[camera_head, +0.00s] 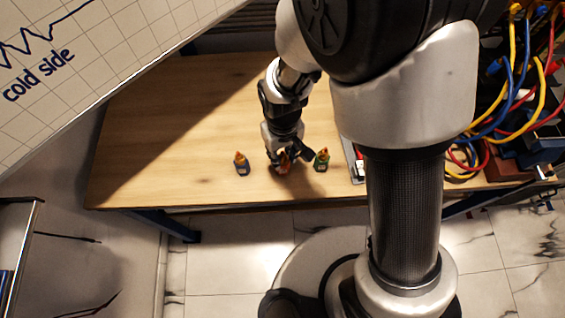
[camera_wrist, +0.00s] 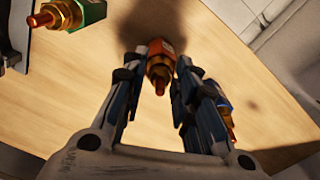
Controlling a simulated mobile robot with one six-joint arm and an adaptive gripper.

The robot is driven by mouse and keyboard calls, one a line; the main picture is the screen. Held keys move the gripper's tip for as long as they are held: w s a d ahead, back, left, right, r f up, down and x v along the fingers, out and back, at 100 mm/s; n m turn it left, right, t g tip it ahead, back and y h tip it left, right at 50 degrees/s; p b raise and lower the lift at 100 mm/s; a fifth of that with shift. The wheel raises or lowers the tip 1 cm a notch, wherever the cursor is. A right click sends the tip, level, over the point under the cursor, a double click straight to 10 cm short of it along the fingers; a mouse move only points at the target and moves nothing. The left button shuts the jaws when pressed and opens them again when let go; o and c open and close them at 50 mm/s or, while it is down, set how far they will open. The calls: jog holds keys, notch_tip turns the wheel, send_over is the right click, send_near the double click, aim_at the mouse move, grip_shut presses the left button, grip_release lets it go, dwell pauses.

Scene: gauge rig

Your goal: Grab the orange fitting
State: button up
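The orange fitting (camera_wrist: 160,65) stands between the two fingers of my gripper (camera_wrist: 161,72) in the wrist view, its brass tip toward the camera. The fingertips flank it closely on both sides; I cannot tell whether they press on it. In the head view my gripper (camera_head: 287,160) is low over the wooden table and partly hides the orange fitting (camera_head: 284,163). A fitting with a blue base (camera_head: 242,164) stands to its left and a green fitting (camera_head: 321,160) to its right. The wrist view shows the green fitting (camera_wrist: 75,12) at upper left and the blue one (camera_wrist: 226,112) behind the right finger.
The wooden table (camera_head: 180,130) is bare to the left and behind. A tangle of coloured cables (camera_head: 505,95) fills the right end. A whiteboard marked "cold side" (camera_head: 70,60) covers the upper left. The table's front edge lies close in front of the fittings.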

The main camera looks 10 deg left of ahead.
grip_shut()
jog(key=shift+r, duration=0.1)
dwell(0.6)
